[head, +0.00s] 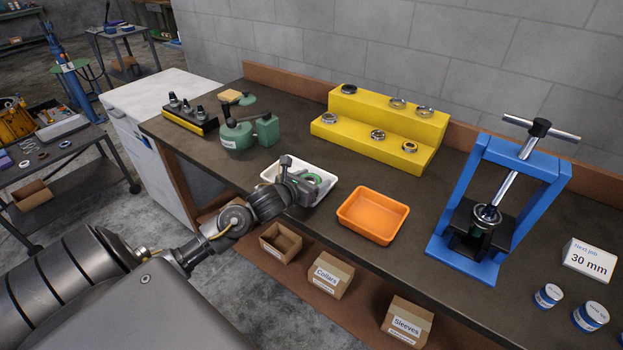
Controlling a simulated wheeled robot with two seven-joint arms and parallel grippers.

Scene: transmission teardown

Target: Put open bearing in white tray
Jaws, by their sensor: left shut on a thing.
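The white tray (323,199) sits on the workbench, left of the orange tray. My left gripper (307,186) is over it and hides much of it. The gripper is shut on a small ring-shaped bearing (314,178) with green on it, only partly visible. I cannot tell whether the bearing touches the tray. Several other bearings, among them one on the lower step (378,134), sit on the yellow stepped rack (348,138). My right gripper is not in view.
An orange tray (373,216) stands empty to the right. Beyond it is a blue press (459,245). The bench between trays and rack is clear. Boxes sit on the lower shelf.

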